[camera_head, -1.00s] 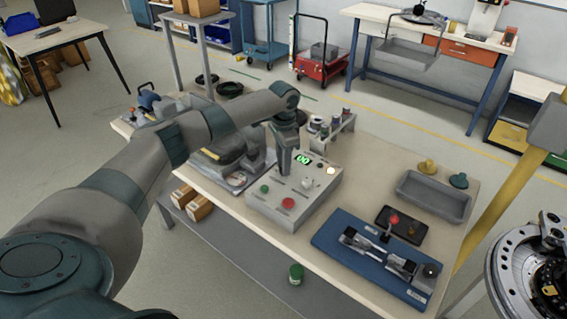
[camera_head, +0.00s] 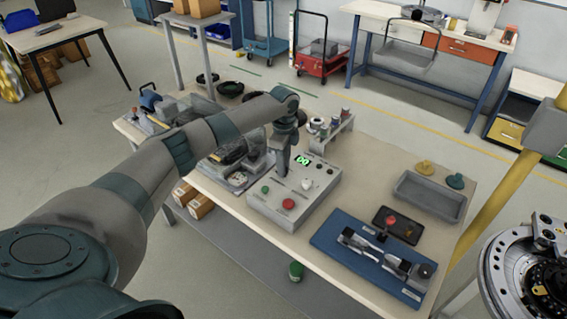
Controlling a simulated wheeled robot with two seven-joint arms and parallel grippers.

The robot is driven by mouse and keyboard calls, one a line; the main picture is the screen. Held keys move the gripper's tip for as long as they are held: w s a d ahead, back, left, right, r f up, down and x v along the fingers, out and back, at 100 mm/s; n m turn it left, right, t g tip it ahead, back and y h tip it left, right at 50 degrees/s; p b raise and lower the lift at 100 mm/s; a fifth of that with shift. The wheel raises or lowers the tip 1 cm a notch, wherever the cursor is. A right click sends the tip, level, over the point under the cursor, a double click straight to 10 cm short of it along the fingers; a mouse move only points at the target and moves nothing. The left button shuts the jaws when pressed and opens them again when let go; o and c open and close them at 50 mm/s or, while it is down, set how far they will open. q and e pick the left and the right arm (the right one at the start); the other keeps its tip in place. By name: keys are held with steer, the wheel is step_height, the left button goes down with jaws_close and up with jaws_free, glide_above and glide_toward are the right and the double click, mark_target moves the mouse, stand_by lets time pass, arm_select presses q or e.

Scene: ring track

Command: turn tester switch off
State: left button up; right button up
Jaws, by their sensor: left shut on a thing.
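The tester is a light grey box (camera_head: 270,209) on the near middle of the workbench. Its sloped top carries a green-lit display (camera_head: 303,159), a red button (camera_head: 288,204), a green button (camera_head: 265,190) and a pale knob (camera_head: 307,184). My left gripper (camera_head: 280,176) points down at the left part of the panel, left of the display. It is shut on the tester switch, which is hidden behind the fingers.
Right of the tester lie a blue fixture board (camera_head: 330,236), a dark tray with a red part (camera_head: 398,224) and a grey bin (camera_head: 430,196). A rack with small cylinders (camera_head: 332,128) stands behind it. Bare bench top shows between the tester and the bin.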

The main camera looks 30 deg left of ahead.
arm_select(q)
steer(key=m, duration=0.4)
steer(key=shift+w+m, duration=0.1)
steer(key=shift+m, duration=0.2)
steer(key=m, duration=0.4)
stand_by(0.3)
steer(key=o, duration=1)
steer(key=shift+o, duration=0.2)
steer(key=shift+r, duration=0.15)
